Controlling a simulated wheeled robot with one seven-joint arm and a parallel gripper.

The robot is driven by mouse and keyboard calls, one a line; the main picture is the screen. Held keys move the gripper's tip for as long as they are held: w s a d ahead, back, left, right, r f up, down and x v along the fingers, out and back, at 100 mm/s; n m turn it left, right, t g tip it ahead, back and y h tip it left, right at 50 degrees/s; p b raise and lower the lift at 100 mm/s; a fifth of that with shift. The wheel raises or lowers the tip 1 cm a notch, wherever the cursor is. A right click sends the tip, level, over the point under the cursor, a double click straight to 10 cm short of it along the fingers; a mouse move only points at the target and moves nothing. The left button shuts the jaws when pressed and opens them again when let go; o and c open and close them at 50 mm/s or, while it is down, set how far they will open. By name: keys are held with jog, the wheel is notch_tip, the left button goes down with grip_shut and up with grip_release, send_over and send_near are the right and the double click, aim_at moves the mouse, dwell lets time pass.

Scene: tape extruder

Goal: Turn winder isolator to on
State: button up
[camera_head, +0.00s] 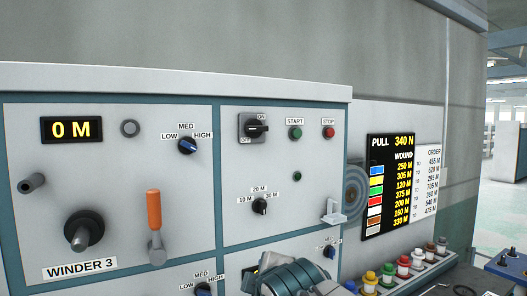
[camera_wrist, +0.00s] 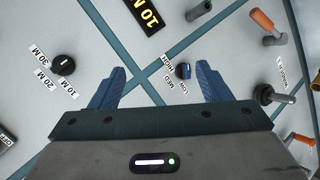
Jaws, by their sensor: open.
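The isolator is a rotary switch (camera_head: 255,127) with a black handle on a grey square plate, marked ON above and OFF below left. It sits on the upper right panel in the head view. Its handle lies about level, and I cannot tell firmly which mark it is set to. In the wrist view, only an OFF label (camera_wrist: 6,140) shows at the left edge. My gripper (camera_wrist: 160,85) is open and empty, its blue fingers spread before the panel, apart from the isolator. In the head view, my arm end shows at the bottom, below the switch, with its fingertips not clear.
Near the isolator are a green START button (camera_head: 295,133), a red STOP button (camera_head: 328,132) and a metre selector (camera_head: 260,206). A blue LOW-MED-HIGH knob (camera_wrist: 183,71) shows between my fingers. An orange lever (camera_head: 154,212) and a bracket (camera_head: 334,212) stick out.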

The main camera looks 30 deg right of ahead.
jog(key=w+d+r+n+t+b, duration=0.25)
jog(key=d+r+n+t, duration=0.25)
jog(key=r+n, duration=0.5)
jog(key=n+t+y, duration=0.3)
jog(key=n+t, duration=0.3)
jog(key=n, duration=0.9)
send_near(259, 130)
jog(key=p+x, duration=0.5)
jog(key=x, duration=0.3)
jog(key=shift+w+r, duration=0.15)
jog(key=shift+w, duration=0.15)
jog(key=c, duration=1)
